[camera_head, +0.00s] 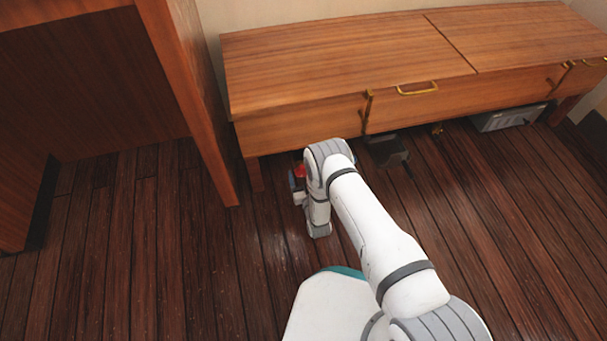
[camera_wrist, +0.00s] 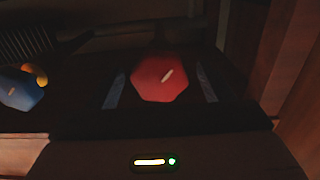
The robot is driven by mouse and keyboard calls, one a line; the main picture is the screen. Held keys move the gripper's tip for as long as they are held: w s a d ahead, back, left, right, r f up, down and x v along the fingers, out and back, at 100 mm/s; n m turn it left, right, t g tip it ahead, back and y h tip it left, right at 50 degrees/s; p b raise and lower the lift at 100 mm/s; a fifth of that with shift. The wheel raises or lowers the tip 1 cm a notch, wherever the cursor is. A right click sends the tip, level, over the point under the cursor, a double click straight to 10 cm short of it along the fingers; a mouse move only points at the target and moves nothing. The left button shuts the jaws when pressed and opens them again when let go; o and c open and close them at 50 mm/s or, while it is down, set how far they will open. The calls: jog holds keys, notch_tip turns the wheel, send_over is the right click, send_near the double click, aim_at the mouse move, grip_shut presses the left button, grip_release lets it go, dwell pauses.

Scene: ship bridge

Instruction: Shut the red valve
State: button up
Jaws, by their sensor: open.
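The red valve (camera_wrist: 160,78) is an angular red knob with a short pale slanted mark on its face. It sits in the middle of the wrist view, in a dark space. My gripper (camera_wrist: 159,88) is open, with one finger on each side of the valve; I cannot tell whether the fingers touch it. In the head view a small red part of the valve (camera_head: 299,169) shows under the left end of the wooden cabinet, beside my bent wrist. My arm hides most of what lies there.
A blue knob (camera_wrist: 20,92) with a yellow part is left of the valve. The cabinet (camera_head: 350,60) overhangs the floor, with a cabinet leg (camera_head: 255,174) near the valve. A grey case (camera_head: 507,118) and a dark box (camera_head: 387,150) lie underneath. The floor at left is clear.

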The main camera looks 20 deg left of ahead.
jog(key=shift+x, duration=0.8)
jog(key=shift+d, duration=0.1)
jog(key=shift+c, duration=0.4)
jog(key=c, duration=0.9)
jog(key=shift+o, duration=0.2)
